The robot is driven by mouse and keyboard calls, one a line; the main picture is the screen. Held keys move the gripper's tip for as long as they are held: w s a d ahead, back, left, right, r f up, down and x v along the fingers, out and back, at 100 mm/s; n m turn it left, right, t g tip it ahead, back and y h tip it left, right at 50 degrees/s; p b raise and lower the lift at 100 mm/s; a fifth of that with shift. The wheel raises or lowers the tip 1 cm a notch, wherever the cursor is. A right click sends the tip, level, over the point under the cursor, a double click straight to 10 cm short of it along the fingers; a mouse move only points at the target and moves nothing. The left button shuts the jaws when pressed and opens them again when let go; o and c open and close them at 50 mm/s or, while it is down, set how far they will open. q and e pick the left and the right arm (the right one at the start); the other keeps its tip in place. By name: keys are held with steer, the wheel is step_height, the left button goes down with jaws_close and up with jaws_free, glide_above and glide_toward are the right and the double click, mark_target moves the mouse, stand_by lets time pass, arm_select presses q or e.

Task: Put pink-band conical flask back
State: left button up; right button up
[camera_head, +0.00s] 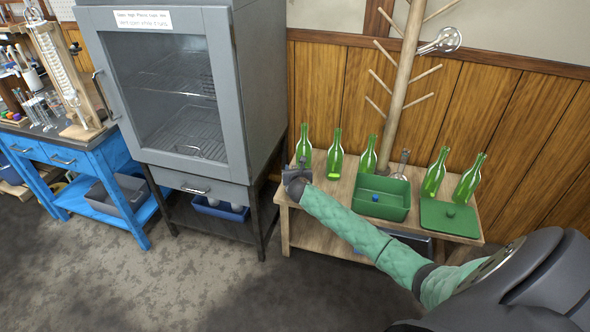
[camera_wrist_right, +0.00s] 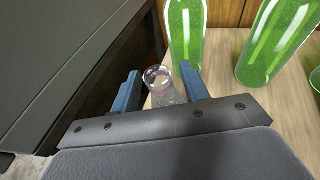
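The conical flask (camera_wrist_right: 163,88) is small and clear, with a faint pink tint near its rim. In the right wrist view it stands near the bench edge, between and just beyond the fingertips. My right gripper (camera_wrist_right: 160,70) is open, its two blue fingers spread on either side of the flask. In the head view my right gripper (camera_head: 298,174) is at the left end of the wooden bench (camera_head: 330,190), and the flask cannot be made out there. My left gripper is not in view.
Green bottles (camera_head: 335,155) stand along the bench, close behind the gripper. A green bin (camera_head: 381,197) and green tray (camera_head: 450,218) sit to the right. A wooden peg stand (camera_head: 402,85) holds a round glass flask (camera_head: 447,40). A grey cabinet (camera_head: 185,95) stands left.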

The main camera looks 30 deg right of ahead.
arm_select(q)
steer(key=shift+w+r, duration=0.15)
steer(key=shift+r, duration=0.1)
arm_select(e)
steer(key=v, duration=1.2)
steer(key=s+a+f+m+g+y, duration=0.45)
steer(key=s+a+f+m, duration=0.75)
steer(key=s+a+f, duration=0.7)
arm_select(q)
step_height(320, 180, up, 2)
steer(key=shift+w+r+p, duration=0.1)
steer(key=shift+p, duration=0.2)
arm_select(e)
steer(key=s+a+f+m+g+y, duration=0.1)
steer(key=s+a+f+m+y, duration=0.2)
steer(key=s+a+m, duration=0.5)
steer(key=s+a+f+m+g+y, duration=0.1)
steer(key=s+a+f+m+y, duration=0.2)
steer(key=s+a+m, duration=0.5)
steer(key=s+a+f, duration=0.1)
steer(key=s+a, duration=0.5)
steer(key=shift+s+a+f, duration=0.2)
steer(key=shift+a+f, duration=0.05)
steer(key=shift+a, duration=0.15)
